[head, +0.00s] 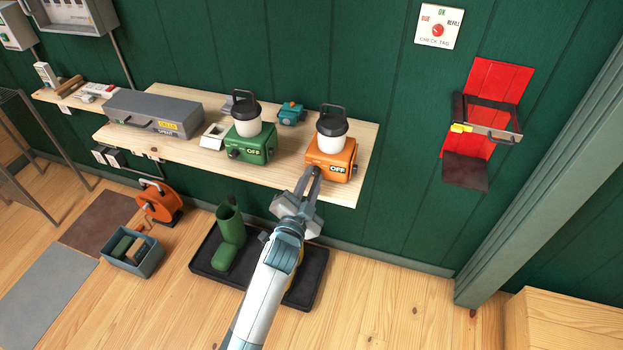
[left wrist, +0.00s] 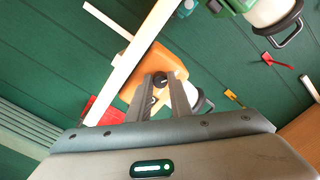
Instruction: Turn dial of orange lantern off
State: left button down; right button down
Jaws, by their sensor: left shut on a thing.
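The orange lantern (head: 345,155) stands upright near the right end of the wooden shelf, with a white globe, a dark cap and a handle. An OFF label shows on the right of its front. My left gripper (head: 313,175) reaches up to the left part of that front. In the left wrist view, the lantern's orange body (left wrist: 158,58) lies beyond my fingers, and its dark dial (left wrist: 160,80) sits between the fingertips. The left gripper is shut on the dial. In the head view the fingers mostly cover the dial. My right gripper is in neither view.
A green lantern (head: 251,148) stands left of the orange one on the shelf (head: 290,182). A small teal object (head: 291,114) lies behind, and a grey toolbox (head: 153,112) farther left. Below are a green boot (head: 229,240) and its dark tray (head: 304,283). A red wall panel (head: 500,80) hangs at right.

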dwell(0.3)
pick_arm(q)
jog(key=c, duration=1.6)
grip_release()
